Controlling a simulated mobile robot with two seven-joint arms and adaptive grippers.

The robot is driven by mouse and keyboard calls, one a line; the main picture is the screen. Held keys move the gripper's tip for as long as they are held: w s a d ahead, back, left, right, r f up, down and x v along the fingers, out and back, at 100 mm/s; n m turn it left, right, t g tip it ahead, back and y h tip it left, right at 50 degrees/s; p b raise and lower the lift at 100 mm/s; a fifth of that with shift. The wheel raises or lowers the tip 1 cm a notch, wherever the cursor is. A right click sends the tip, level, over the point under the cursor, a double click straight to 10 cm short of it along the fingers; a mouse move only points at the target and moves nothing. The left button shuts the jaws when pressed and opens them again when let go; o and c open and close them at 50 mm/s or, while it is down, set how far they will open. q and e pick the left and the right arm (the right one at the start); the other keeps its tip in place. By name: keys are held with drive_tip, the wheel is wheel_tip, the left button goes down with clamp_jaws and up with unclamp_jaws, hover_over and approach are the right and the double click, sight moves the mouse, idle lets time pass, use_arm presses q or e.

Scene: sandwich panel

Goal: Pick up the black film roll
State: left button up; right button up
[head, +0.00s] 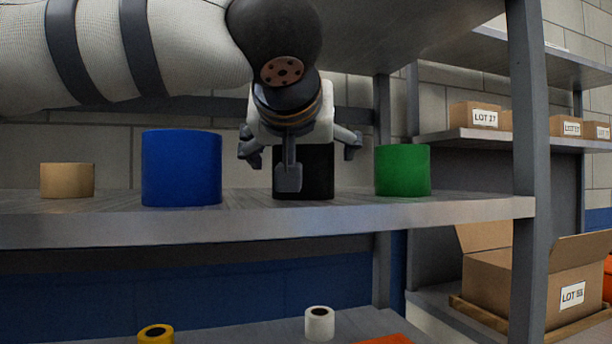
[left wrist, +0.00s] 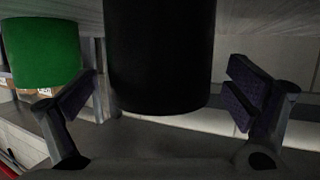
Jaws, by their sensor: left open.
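The black film roll (head: 319,177) stands upright on the upper shelf (head: 300,216) in the head view, between a blue roll and a green roll. My left gripper (head: 300,148) is in front of it and hides part of it. The gripper is open, with one finger out to each side of the roll. In the left wrist view the black roll (left wrist: 158,55) looks upside down and lies between the spread fingers of the left gripper (left wrist: 163,100). Gaps show on both sides, and no finger visibly touches it. My right gripper is not in view.
A large blue roll (head: 181,168) and a small tan roll (head: 67,180) stand to the left. A green roll (head: 402,170) stands close on the right. A grey post (head: 527,150) bounds the shelf's right end. Yellow (head: 156,334) and white (head: 319,324) rolls are below.

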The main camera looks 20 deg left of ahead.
use_arm(q)
drive_tip(key=shift+w+a+f, duration=0.1)
drive_tip(key=shift+w+f, duration=0.4)
drive_tip(key=shift+w, duration=0.3)
drive_tip(key=shift+r, duration=0.25)
drive_tip(key=shift+s, duration=0.15)
drive_tip(key=c, duration=1.4)
drive_tip(key=shift+c, duration=0.2)
